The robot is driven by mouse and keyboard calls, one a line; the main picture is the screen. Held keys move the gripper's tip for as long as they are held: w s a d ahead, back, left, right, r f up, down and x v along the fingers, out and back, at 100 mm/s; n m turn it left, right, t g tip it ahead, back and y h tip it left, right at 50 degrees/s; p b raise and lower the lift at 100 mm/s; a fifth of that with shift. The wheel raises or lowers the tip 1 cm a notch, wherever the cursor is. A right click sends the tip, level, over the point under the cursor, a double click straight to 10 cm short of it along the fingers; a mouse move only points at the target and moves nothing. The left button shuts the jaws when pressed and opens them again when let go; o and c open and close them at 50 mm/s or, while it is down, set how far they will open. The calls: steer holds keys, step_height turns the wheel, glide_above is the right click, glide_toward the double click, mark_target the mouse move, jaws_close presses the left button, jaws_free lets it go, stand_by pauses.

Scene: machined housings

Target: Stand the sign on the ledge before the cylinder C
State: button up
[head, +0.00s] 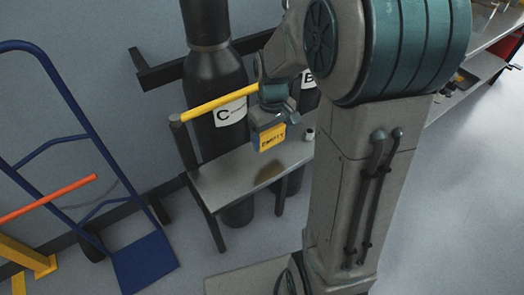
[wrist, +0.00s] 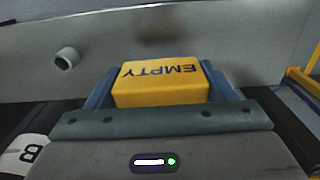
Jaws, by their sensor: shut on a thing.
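The yellow sign (head: 272,137) reads EMPTY and is held by my gripper (head: 268,118), which is shut on it. The sign also fills the middle of the wrist view (wrist: 160,84), between the two fingers. In the head view it hangs above the grey ledge (head: 225,180), with a dark shadow on the ledge below it. The cylinder C (head: 215,100) is dark and stands behind the ledge, up and left of the sign. Its white label shows the letter C. My arm hides part of the ledge's right end.
A small pale cap-like object (head: 309,134) sits on the ledge to the right; it shows in the wrist view too (wrist: 67,58). A yellow bar (head: 220,101) crosses before cylinder C. Cylinder B (head: 308,95) is partly hidden. A blue hand truck (head: 140,265) stands left.

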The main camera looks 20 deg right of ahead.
mark_target(262, 143)
steer(key=a+f, duration=0.2)
steer(key=shift+s+a, duration=0.2)
steer(key=shift+a, duration=0.1)
steer(key=shift+f, duration=1.8)
steer(key=shift+b, duration=0.3)
steer(key=shift+f, duration=0.15)
steer(key=o, duration=1)
